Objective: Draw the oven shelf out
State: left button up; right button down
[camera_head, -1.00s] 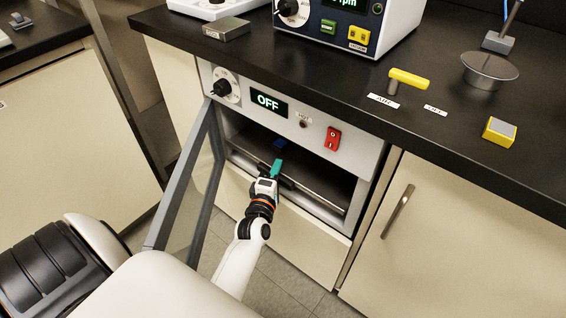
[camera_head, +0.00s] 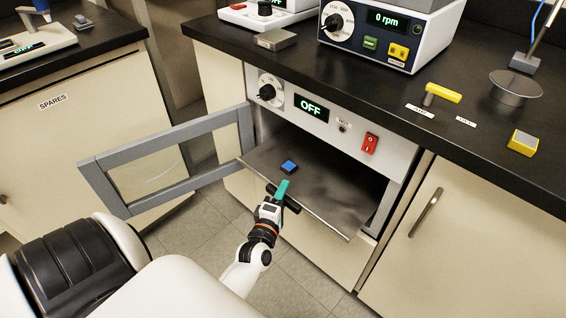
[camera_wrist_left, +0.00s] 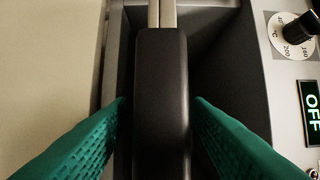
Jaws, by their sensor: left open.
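The oven shelf (camera_head: 325,190) is a flat grey metal plate sticking out of the open oven (camera_head: 345,155), with its front edge well clear of the opening. A small blue block (camera_head: 289,167) lies on it. My left gripper (camera_head: 282,187), with green fingers, is at the shelf's front edge. In the left wrist view its fingers (camera_wrist_left: 158,105) stand on either side of a dark handle bar (camera_wrist_left: 162,80), open with small gaps beside it. The oven door (camera_head: 165,137), a grey frame with a pane, stands wide open to the left. My right gripper is not in view.
The oven panel has a dial (camera_head: 267,92), a display reading OFF (camera_head: 311,108) and a red switch (camera_head: 370,143). The black worktop (camera_head: 400,85) above carries instruments and a yellow-handled tool (camera_head: 443,92). Floor (camera_head: 290,285) shows below the shelf.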

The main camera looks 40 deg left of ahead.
pick_arm(q)
jog(key=shift+s+d, duration=0.15)
jog(key=p+v, duration=0.1)
jog(key=v, duration=1)
jog(key=shift+s, duration=0.3)
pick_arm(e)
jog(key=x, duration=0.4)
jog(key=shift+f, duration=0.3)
pick_arm(q)
jog(key=shift+d+r, duration=0.1)
jog(key=shift+d, duration=0.1)
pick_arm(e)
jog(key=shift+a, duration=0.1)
